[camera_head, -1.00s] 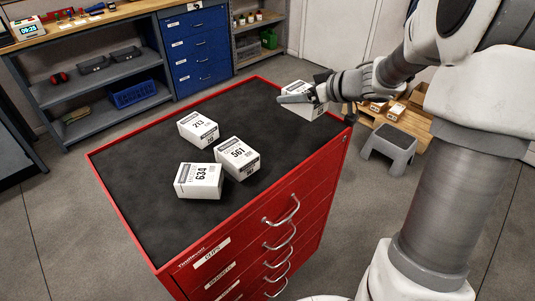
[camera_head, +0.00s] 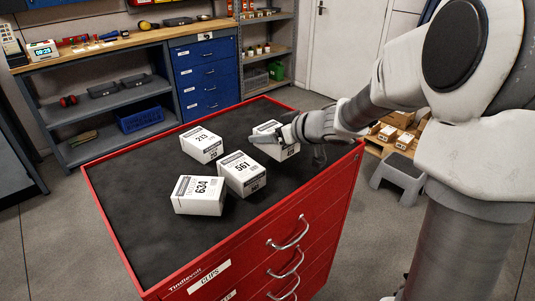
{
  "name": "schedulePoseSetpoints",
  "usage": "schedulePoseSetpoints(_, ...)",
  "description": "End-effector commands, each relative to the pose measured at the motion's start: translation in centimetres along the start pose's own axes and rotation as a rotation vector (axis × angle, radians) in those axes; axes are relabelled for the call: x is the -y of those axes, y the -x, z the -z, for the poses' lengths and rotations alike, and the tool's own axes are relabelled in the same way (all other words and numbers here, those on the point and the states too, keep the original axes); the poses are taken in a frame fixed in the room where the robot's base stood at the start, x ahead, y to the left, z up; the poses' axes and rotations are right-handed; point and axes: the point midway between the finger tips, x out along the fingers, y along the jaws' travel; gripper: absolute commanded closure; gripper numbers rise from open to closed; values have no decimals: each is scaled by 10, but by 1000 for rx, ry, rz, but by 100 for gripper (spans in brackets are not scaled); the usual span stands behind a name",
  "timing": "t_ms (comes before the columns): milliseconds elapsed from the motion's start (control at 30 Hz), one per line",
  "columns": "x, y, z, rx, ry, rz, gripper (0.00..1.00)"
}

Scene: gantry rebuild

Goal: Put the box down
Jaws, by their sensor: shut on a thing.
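My gripper (camera_head: 287,133) is shut on a white box (camera_head: 266,128) at the right part of the red cabinet's dark top (camera_head: 130,210). The box is low over the top or touching it; I cannot tell which. My fingers cover part of its right side. Three other white boxes stand on the top, to the left and nearer: box 213 (camera_head: 203,146), box 561 (camera_head: 243,175) and box 634 (camera_head: 200,196).
The top's left and front areas are clear. A grey step stool (camera_head: 398,173) and a pallet with small cartons (camera_head: 397,138) stand on the floor to the right. A workbench (camera_head: 100,50) and blue drawers (camera_head: 205,68) stand behind.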

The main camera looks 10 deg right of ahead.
Motion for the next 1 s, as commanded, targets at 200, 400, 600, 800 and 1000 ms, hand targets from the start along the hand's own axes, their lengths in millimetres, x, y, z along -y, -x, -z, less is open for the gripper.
schedulePoseSetpoints(200,2,-10,-8,-1,-2,-2,86)
schedulePoseSetpoints(400,2,-23,-33,-1,-2,-1,86)
schedulePoseSetpoints(600,2,-24,-34,-2,0,-1,86)
schedulePoseSetpoints(800,2,-25,-36,-1,0,-1,86)
schedulePoseSetpoints(1000,2,-25,-37,0,0,-1,0)
